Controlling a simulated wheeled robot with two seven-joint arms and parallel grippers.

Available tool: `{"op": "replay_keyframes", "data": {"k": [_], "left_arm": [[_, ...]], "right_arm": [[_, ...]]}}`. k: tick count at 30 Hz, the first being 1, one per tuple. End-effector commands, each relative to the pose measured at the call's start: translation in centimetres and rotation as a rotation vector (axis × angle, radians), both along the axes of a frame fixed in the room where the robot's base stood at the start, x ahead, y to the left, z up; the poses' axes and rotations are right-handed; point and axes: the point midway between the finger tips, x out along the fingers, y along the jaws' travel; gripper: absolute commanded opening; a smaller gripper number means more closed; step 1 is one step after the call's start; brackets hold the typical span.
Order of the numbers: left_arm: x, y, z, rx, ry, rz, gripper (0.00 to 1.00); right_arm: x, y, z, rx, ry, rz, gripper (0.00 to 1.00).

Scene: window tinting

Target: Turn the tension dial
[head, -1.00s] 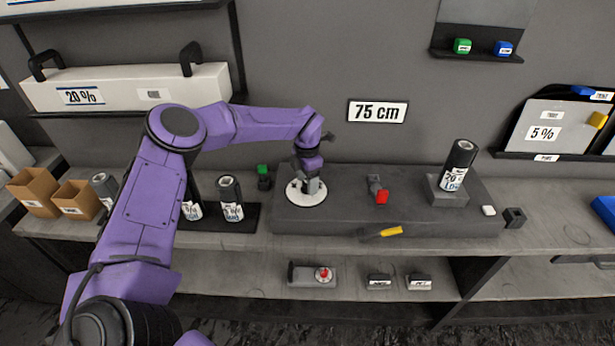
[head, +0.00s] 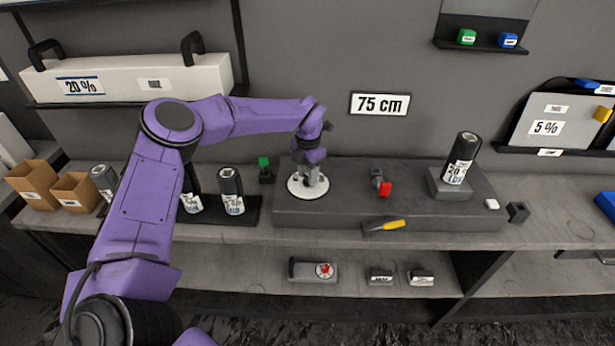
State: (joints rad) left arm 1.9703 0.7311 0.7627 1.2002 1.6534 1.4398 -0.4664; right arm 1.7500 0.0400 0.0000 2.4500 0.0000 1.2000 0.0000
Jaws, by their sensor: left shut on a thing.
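The tension dial appears to be the round white disc (head: 296,192) on top of the dark grey block, left of its middle. My left gripper (head: 311,178) points down over the disc from above and is shut on the dial's raised middle part. The jaws and wrist hide most of what they hold. My right gripper is not in view.
Black rolls (head: 230,190) stand left of the block. A green-topped part (head: 264,163) is close behind.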

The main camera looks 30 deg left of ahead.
Motion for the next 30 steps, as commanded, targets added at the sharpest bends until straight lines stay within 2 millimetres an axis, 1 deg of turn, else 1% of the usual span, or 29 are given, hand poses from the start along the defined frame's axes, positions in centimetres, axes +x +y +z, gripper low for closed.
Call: {"op": "replay_keyframes", "data": {"k": [1, 3, 12, 21, 30], "left_arm": [[0.1, -0.1, -0.5, -0.001, -0.004, 0.029, 0.08], [0.1, -0.1, -0.4, 0.000, -0.003, 0.080, 0.08], [0.1, -0.1, -0.2, -0.002, -0.004, 0.260, 0.08], [0.1, 0.0, -0.1, -0.001, -0.003, 0.342, 0.08], [0.0, 0.0, 0.0, -0.001, -0.003, 0.352, 0.08]], "right_arm": [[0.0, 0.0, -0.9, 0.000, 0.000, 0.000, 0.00], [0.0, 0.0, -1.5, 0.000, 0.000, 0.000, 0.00], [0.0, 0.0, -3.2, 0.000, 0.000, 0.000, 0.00], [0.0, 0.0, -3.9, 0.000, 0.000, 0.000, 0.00], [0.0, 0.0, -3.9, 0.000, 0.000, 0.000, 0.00]]}}
